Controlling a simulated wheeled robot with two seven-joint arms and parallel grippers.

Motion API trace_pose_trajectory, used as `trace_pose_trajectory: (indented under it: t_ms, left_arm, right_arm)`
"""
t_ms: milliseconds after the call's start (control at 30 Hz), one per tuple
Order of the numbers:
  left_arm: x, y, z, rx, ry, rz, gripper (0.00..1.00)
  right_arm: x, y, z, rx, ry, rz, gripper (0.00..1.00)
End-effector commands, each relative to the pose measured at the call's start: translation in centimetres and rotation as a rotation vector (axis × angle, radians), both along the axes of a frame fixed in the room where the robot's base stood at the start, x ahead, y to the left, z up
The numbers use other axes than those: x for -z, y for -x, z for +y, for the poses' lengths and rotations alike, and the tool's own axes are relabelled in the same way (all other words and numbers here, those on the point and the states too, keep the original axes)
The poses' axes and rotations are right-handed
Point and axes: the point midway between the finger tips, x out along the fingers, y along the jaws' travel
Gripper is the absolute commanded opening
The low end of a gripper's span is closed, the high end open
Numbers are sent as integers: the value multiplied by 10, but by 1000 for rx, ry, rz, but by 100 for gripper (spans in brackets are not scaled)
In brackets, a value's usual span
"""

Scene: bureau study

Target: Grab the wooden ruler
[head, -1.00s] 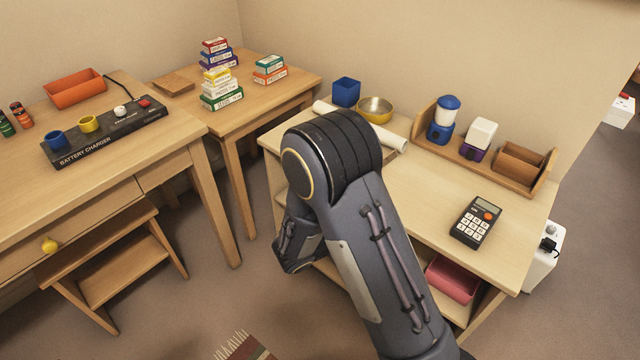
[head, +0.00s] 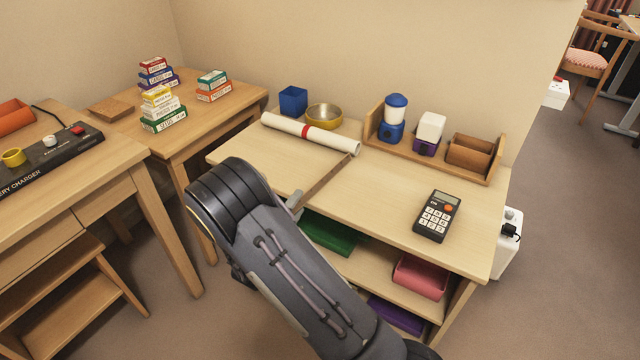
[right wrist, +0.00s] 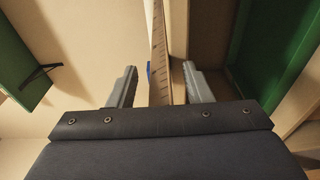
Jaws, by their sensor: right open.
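The wooden ruler (head: 328,176) is a thin brown strip lying on the pale shelf desk (head: 385,205), running from near the paper roll toward the front edge. In the right wrist view the ruler (right wrist: 159,50) shows its tick marks and runs between the two grey fingers. My right gripper (head: 296,202) is at the desk's front edge by the ruler's near end, mostly hidden behind my forearm. In the right wrist view the right gripper (right wrist: 160,86) is open, with the fingers apart on either side of the ruler. My left gripper is not in view.
A white paper roll (head: 335,139) with a red band lies behind the ruler. A calculator (head: 437,216) is to the right. A blue cup (head: 293,100), brass bowl (head: 324,115) and wooden rack (head: 465,174) stand at the back. Green (head: 331,234) and pink (head: 420,276) trays sit below.

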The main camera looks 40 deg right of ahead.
Motion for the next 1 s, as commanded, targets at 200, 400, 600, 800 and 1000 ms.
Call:
trace_pose_trajectory:
  t_ms: [200,400,600,800,1000]
  left_arm:
    - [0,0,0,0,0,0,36]
    - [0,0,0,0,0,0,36]
    - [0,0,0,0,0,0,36]
    - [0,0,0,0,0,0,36]
    - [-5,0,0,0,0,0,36]
  right_arm:
    - [0,0,0,0,0,0,43]
    - [0,0,0,0,0,1,17]
    - [0,0,0,0,0,1,0]
    - [-1,0,0,0,0,0,0]
    - [-16,0,0,-1,0,-1,0]
